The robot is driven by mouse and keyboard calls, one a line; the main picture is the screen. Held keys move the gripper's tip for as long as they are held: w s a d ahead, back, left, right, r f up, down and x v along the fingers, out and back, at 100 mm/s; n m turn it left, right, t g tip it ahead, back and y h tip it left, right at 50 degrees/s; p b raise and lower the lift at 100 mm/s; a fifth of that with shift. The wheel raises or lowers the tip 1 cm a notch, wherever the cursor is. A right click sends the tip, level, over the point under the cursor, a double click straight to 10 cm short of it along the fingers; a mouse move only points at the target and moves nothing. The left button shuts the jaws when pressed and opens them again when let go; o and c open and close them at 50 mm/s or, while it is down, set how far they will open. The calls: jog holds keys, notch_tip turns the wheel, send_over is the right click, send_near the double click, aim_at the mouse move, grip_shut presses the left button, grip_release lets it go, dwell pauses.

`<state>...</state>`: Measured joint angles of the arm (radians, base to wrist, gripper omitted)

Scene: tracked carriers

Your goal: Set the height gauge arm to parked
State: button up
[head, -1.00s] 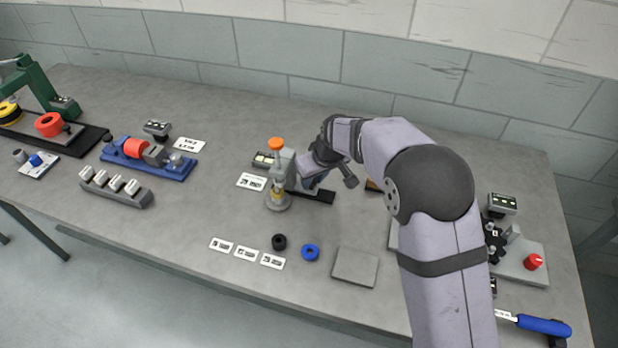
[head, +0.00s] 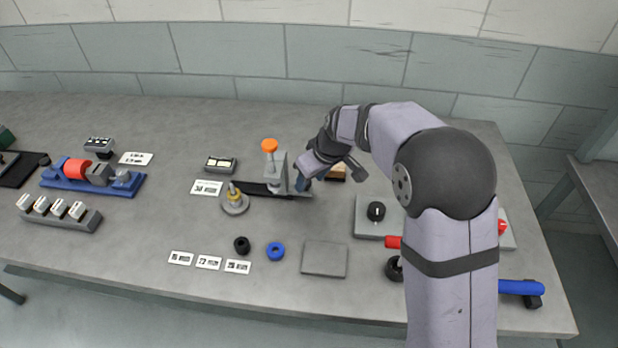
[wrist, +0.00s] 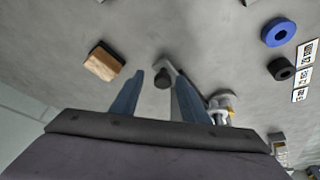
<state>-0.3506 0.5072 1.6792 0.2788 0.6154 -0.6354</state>
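The height gauge is a grey upright (head: 279,172) with an orange knob (head: 269,145) on top. It stands on a dark rail (head: 255,188) on the bench, to the right of a round grey base with a gold spindle (head: 234,196). My gripper (head: 303,182) is low, just right of the upright; I cannot tell whether it touches it. In the wrist view its two blue fingers (wrist: 158,100) are apart. A dark rounded piece (wrist: 162,80) with a light grey bar shows between and beyond them; I cannot tell whether they touch it.
A wooden block (head: 338,173) lies right of my gripper. A black ring (head: 241,245), a blue ring (head: 276,251), several cards (head: 208,262) and a grey plate (head: 325,259) lie in front. A blue fixture (head: 92,178) is at left. Free bench lies behind the rail.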

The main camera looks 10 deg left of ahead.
jog(key=shift+a, duration=0.15)
jog(key=b+v, duration=0.1)
jog(key=v, duration=0.6)
jog(key=shift+r, duration=0.15)
dwell(0.3)
jog(key=s+d+r+m+g+h+p, duration=0.1)
jog(key=s+d+r+m+p, duration=0.3)
jog(key=s+d+p, duration=0.6)
jog(key=s+d+r+m+g+h+p, duration=0.2)
jog(key=s+d+r+m+p, duration=0.3)
jog(key=s+d+p, duration=0.4)
jog(key=s+d+r, duration=0.1)
jog(key=s, duration=0.4)
jog(key=shift+s+p, duration=0.25)
jog(key=shift+p, duration=0.15)
jog(key=shift+d+f, duration=0.1)
notch_tip(320, 180, down, 5)
jog(key=b, duration=0.5)
jog(key=shift+f, duration=0.1)
